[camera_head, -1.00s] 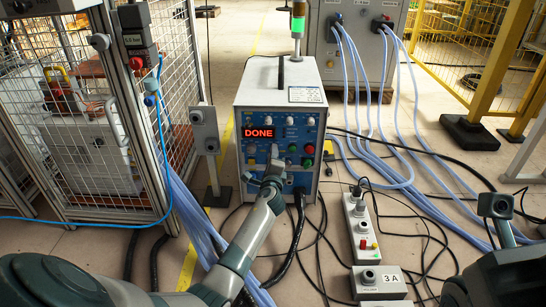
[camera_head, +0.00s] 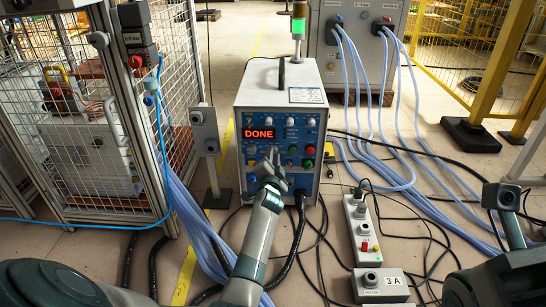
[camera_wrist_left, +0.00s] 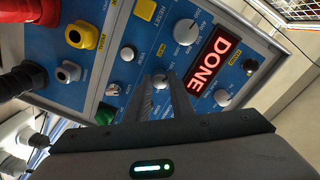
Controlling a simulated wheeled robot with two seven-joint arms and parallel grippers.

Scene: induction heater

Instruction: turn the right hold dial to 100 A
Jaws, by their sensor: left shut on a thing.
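The heater's blue control panel (camera_head: 250,151) faces me, with a red display (camera_head: 258,134) reading DONE. In the left wrist view the panel appears tilted, with several grey-white dials around the display (camera_wrist_left: 214,60). My left gripper (camera_head: 272,158) is at the panel's lower middle. In the left wrist view its fingers (camera_wrist_left: 163,90) are shut on a small pale dial (camera_wrist_left: 160,80). The fingers hide most of this dial and its scale, so I cannot read its setting. My right arm shows at the lower right of the head view, with no gripper fingers visible.
A red button (camera_head: 309,150) and a green button (camera_head: 308,163) sit on the panel's right side. A grey post box (camera_head: 204,130) stands left of the heater. Cables and a control strip (camera_head: 361,225) lie on the floor to the right.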

